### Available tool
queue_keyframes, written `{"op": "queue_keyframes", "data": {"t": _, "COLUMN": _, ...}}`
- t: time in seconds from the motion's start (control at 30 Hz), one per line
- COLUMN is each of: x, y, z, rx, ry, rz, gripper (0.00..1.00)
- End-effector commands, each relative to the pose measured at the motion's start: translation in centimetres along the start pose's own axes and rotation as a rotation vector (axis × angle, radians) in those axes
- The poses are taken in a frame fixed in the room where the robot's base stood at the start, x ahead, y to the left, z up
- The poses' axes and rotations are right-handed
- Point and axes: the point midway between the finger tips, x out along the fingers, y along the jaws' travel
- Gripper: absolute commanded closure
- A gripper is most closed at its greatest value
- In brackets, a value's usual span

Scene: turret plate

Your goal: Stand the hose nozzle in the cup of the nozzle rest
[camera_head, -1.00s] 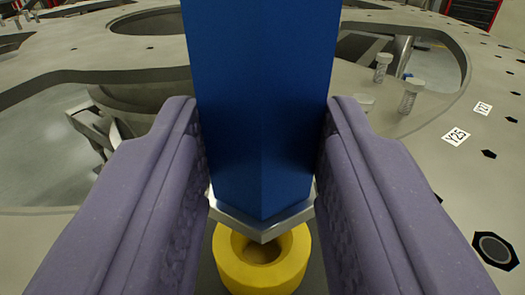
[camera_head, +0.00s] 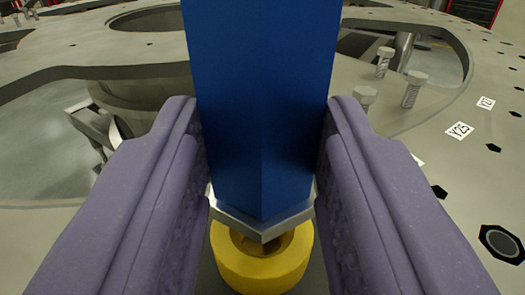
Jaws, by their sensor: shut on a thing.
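The hose nozzle (camera_head: 261,110) is a tall blue block with a silver collar (camera_head: 262,224) at its lower end. My gripper (camera_head: 262,165) has purple padded fingers, shut on the nozzle's left and right sides, and holds it upright. A yellow ring-shaped cup (camera_head: 262,270), which looks like the cup of the nozzle rest, is directly below the collar. The collar hides the back part of the cup's opening. I cannot tell whether the nozzle's tip is inside the cup or just above it.
A grey metal plate with large cut-outs surrounds the cup. Several bolts (camera_head: 413,90) stand up at the right, beyond my right finger. Labels (camera_head: 459,130) and a round dark socket (camera_head: 501,243) are on the plate at the right. A red cabinet (camera_head: 474,11) is far behind.

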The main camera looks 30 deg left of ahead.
Motion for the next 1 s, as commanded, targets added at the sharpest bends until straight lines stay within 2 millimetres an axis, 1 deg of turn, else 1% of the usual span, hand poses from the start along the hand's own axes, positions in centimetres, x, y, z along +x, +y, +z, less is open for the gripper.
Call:
{"op": "queue_keyframes", "data": {"t": 0.53, "x": 0.01, "y": 0.0, "z": 0.86, "rx": 0.0, "ry": 0.001, "rz": 0.0, "gripper": 1.0}}
{"op": "queue_keyframes", "data": {"t": 1.0, "x": 0.01, "y": 0.0, "z": 0.84, "rx": 0.0, "ry": 0.001, "rz": 0.0, "gripper": 1.0}}
